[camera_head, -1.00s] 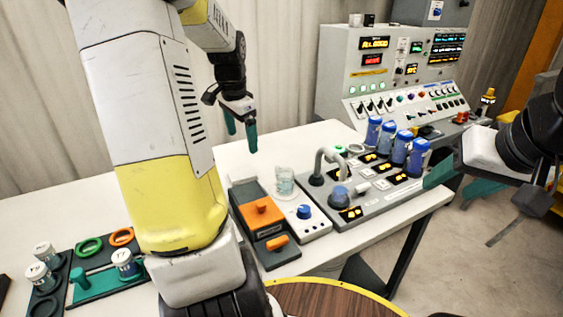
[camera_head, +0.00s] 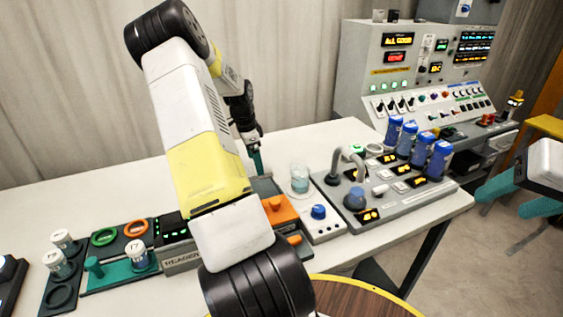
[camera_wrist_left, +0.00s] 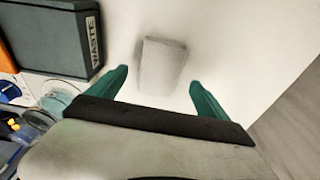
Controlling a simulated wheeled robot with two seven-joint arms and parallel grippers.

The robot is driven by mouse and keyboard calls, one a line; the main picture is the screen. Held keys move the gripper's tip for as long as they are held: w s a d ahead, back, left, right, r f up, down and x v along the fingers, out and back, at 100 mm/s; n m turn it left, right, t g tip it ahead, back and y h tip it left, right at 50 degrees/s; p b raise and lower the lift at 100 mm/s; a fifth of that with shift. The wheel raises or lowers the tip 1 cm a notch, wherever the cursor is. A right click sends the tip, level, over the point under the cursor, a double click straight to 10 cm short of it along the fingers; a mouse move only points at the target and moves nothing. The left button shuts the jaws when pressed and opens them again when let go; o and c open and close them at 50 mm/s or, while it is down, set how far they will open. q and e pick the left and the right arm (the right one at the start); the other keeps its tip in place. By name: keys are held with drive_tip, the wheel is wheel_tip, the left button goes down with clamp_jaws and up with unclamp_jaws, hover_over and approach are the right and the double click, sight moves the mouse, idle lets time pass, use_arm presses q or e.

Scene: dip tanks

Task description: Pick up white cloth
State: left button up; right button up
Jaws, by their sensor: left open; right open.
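The white cloth (camera_wrist_left: 163,62) shows in the left wrist view as a pale, roughly rectangular pad lying on the white table. My left gripper (camera_wrist_left: 158,80) is open and empty, its two green fingers apart, with the cloth between and just beyond the fingertips. In the head view my left gripper (camera_head: 257,160) is low over the table behind the orange-topped unit, partly hidden by my arm. The cloth cannot be made out there. My right gripper (camera_head: 512,196) is open and empty at the right, away from the table.
A dark box marked WASTE (camera_wrist_left: 55,40) stands beside the cloth. A control console (camera_head: 415,75) is behind. The table's edge (camera_wrist_left: 275,95) is near the cloth.

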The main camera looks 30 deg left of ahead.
use_arm(q)
drive_tip(key=f, duration=0.3)
drive_tip(key=shift+w+d, duration=0.15)
drive_tip(key=shift+d, duration=0.05)
drive_tip(key=c, duration=1.4)
drive_tip(key=shift+c, duration=0.2)
drive_tip(key=shift+r, duration=0.1)
wheel_tip(320, 180, up, 10)
